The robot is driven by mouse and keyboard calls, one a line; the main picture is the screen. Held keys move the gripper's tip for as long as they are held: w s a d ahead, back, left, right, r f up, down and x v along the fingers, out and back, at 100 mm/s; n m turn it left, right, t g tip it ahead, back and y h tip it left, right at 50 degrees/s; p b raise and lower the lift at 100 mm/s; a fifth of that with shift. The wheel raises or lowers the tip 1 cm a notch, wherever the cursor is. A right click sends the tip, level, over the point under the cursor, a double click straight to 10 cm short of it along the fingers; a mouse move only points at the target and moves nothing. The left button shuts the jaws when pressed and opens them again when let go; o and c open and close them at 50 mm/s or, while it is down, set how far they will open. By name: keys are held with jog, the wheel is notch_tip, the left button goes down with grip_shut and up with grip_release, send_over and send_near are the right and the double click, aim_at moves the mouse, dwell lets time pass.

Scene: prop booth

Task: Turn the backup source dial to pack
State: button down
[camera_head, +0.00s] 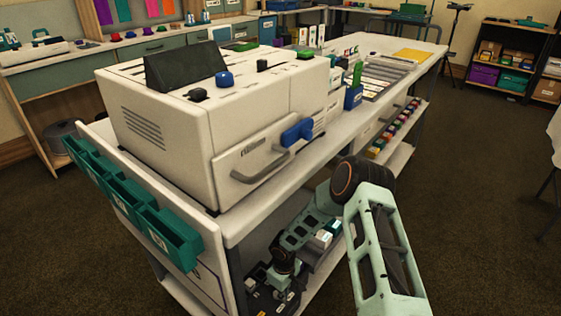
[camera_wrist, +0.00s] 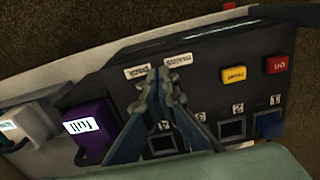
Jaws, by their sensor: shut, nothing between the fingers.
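In the wrist view a black control panel (camera_wrist: 205,75) lies across the picture. Two small white labels sit side by side on it, seen upside down: one reads pack (camera_wrist: 137,71), the other appears to read mains (camera_wrist: 178,60). My gripper (camera_wrist: 163,82) is shut and empty, its fingertips together just beside these labels. The dial cannot be made out; the fingers cover the panel there, so I cannot tell its setting or whether I touch it. In the head view my arm reaches down to the cart's lower shelf.
The panel also carries a red button (camera_wrist: 277,65), a yellow button (camera_wrist: 234,77), and numbered sockets, with a blue plug (camera_wrist: 269,124) at 1. A purple block marked full (camera_wrist: 90,130) and a white block (camera_wrist: 28,130) stand left. A white machine (camera_head: 160,140) sits on the cart top.

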jog(key=shift+w+r+b, duration=0.1)
jog(key=shift+w+b, duration=0.45)
jog(key=shift+w, duration=0.15)
jog(key=shift+d, duration=0.15)
jog(key=shift+s+d+r, duration=0.1)
jog(key=shift+s+d, duration=0.05)
jog(key=shift+d, duration=0.15)
notch_tip(320, 180, up, 6)
jog(key=p, duration=0.4)
jog(key=shift+s+d, duration=0.1)
jog(key=shift+d, duration=0.05)
